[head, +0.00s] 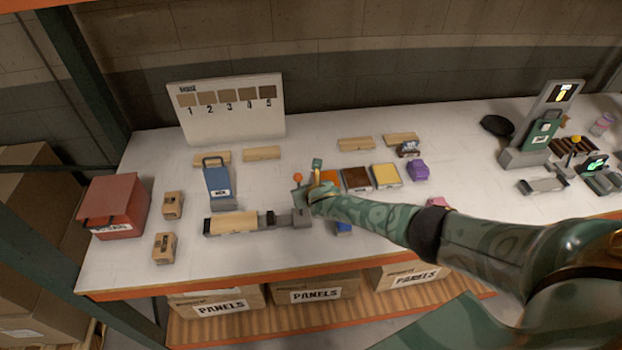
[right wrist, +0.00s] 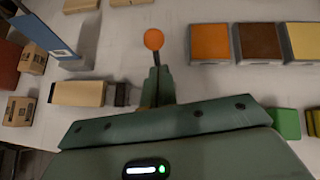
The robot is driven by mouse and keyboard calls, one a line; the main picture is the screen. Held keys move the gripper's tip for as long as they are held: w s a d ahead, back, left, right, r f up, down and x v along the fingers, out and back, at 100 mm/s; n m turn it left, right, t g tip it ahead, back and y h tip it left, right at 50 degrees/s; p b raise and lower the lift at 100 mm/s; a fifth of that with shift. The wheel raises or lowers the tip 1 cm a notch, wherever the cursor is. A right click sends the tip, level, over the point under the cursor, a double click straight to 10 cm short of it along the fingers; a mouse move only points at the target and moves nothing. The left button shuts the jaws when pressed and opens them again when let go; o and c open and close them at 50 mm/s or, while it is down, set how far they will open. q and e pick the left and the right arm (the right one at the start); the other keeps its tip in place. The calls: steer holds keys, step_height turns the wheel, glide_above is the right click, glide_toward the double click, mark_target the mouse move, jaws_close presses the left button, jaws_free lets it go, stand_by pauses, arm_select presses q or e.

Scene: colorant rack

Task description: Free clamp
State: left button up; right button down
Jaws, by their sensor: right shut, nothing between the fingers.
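The clamp (head: 282,222) lies at the front middle of the bench, with a wooden block (head: 232,224) in it against a dark jaw (right wrist: 122,94). Its lever has an orange ball knob (head: 297,178) on a dark stem, seen upright just beyond my fingers in the right wrist view (right wrist: 153,39). My right gripper (right wrist: 159,86) is shut and empty, close to the stem; I cannot tell whether it touches. My right arm hides part of the clamp's right end in the head view. My left gripper is not in view.
Orange, brown (head: 356,180) and yellow (head: 386,176) blocks stand right of the knob. A sample board (head: 230,125) is at the back. The bench's front edge (head: 170,282) is near.

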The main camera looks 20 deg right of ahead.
arm_select(q)
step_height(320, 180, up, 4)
steer(key=p, duration=0.3)
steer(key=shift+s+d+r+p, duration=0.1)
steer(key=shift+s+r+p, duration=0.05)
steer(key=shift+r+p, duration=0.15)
arm_select(e)
step_height(320, 180, up, 9)
steer(key=s, duration=0.2)
steer(key=shift+s+d, duration=0.3)
steer(key=shift+d, duration=0.05)
steer(key=shift+f, duration=0.1)
